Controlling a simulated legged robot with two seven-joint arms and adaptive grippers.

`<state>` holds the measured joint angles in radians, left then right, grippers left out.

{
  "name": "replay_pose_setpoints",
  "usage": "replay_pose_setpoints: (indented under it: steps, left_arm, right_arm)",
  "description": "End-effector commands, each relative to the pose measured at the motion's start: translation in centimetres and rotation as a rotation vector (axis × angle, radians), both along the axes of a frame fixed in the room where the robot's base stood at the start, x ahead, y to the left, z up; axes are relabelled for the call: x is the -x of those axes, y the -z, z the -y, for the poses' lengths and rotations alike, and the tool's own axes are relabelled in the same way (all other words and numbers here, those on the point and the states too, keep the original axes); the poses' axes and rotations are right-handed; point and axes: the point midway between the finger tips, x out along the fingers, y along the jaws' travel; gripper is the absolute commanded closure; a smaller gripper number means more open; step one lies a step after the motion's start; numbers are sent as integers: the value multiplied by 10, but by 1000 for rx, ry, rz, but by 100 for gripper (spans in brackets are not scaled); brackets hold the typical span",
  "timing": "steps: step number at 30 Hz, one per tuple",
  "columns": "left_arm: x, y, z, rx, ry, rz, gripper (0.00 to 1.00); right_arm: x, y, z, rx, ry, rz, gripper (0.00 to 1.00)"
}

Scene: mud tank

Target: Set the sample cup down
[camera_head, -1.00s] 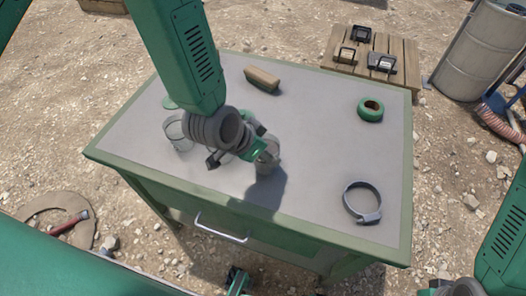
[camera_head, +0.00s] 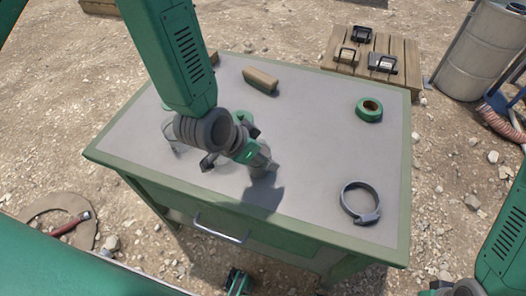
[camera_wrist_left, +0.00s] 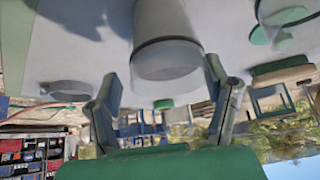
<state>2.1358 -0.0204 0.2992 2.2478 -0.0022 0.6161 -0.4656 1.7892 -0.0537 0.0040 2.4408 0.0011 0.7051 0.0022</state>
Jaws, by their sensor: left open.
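The sample cup (camera_head: 262,172) is a clear grey cup near the front middle of the grey table top (camera_head: 310,130). It appears to stand on the table, partly hidden by my left gripper (camera_head: 258,156). In the left wrist view, which looks upside down, the cup (camera_wrist_left: 165,35) lies between the two fingertips of my left gripper (camera_wrist_left: 164,75). The fingers are open, with a gap visible at the left finger; whether the right finger touches the cup is unclear. My right forearm shows at the lower right, but its fingers are outside the picture.
A second clear cup (camera_head: 168,128) is mostly hidden behind my left arm. A wooden block (camera_head: 261,80), a green tape roll (camera_head: 369,109) and a grey ring clamp (camera_head: 360,204) lie on the table. The table's middle right is clear. A pallet (camera_head: 340,66) and drum (camera_head: 480,50) stand beyond.

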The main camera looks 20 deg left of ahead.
Motion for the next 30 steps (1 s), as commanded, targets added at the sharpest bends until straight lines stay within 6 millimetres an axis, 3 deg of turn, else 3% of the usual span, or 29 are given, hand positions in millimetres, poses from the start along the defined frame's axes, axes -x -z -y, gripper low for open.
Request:
replay_pose_setpoints:
  steps: [9, 18, 25, 28, 30]
  left_arm:
    - [30, -60, -21, 3, -2, 2, 30]
    - [45, -86, -25, -5, -1, 0, 30]
    - [48, -80, -32, -2, -13, -15, 30]
    - [64, -52, -47, -10, -76, -88, 30]
    - [84, -20, -65, -24, -153, -170, 30]
  right_arm:
    - [0, -12, 0, -1, -2, 0, 60]
    - [0, -16, 0, -1, -1, 0, 60]
    - [0, -15, 0, 0, -1, 0, 60]
    - [0, -15, 0, 0, -1, 0, 60]
    - [0, -15, 0, -1, -1, 0, 60]
